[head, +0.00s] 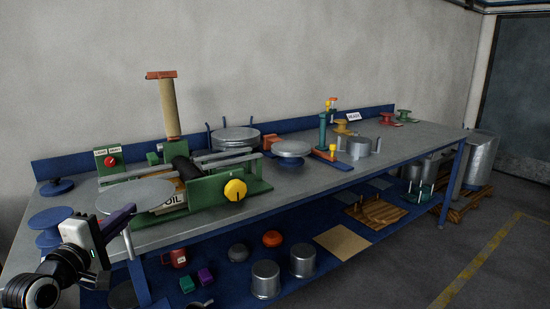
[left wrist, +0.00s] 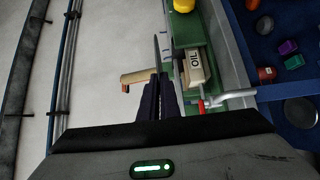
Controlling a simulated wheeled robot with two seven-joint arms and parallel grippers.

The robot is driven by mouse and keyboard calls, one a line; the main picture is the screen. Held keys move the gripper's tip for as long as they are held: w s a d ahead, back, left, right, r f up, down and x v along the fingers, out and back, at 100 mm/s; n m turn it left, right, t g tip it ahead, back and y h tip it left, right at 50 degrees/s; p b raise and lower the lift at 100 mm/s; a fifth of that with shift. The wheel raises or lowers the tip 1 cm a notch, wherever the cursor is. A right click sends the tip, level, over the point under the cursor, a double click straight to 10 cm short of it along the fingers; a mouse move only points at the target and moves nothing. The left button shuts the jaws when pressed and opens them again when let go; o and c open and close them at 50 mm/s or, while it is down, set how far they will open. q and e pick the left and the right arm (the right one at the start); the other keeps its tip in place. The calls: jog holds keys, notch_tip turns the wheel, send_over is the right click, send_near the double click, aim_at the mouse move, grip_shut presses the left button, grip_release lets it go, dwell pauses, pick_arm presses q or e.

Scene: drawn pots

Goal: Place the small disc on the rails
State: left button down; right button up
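My left gripper (head: 128,212) has dark purple fingers shut on the edge of a flat grey disc (head: 135,195). The disc is held nearly level in front of the green press. In the left wrist view, the fingers (left wrist: 158,88) pinch the disc (left wrist: 157,52), which shows edge-on as a thin dark plate. The grey rails (head: 216,158) run along the top of the green press, behind and right of the held disc. The disc hides part of the press's near end. My right gripper is not in view.
A rack of stacked discs (head: 236,136) and a disc on a stand (head: 291,148) stand farther right.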

pick_arm(q)
jog(key=s+d+f+m+h, duration=0.1)
jog(key=s+d+f+h, duration=0.1)
jog(key=s+d+f, duration=0.35)
jog(key=s+d+f+m+g+h, duration=0.1)
jog(key=s+d+f, duration=0.2)
jog(key=s, duration=0.6)
jog(key=s+d+f+m+h, duration=0.1)
jog(key=s+d+f+h, duration=0.1)
jog(key=s+d+f, duration=0.45)
jog(key=s+d+r+m+g+h, duration=0.1)
jog(key=s+d+r, duration=0.15)
jog(key=s, duration=0.85)
jog(key=shift+w+a+r+n+t+y, duration=0.35)
jog(key=shift+w+a+r+n+y, duration=0.25)
jog(key=shift+n+y, duration=0.6)
jog(key=shift+w+a+r+n+t+y, duration=0.45)
jog(key=shift+a+n+y, duration=0.3)
jog(key=shift+y, duration=1)
jog(key=shift+w+a+r+n+t+y, duration=0.3)
jog(key=shift+w+a+r+n+y, duration=0.3)
jog(key=shift+n+y, duration=0.6)
jog(key=shift+m+y, duration=0.25)
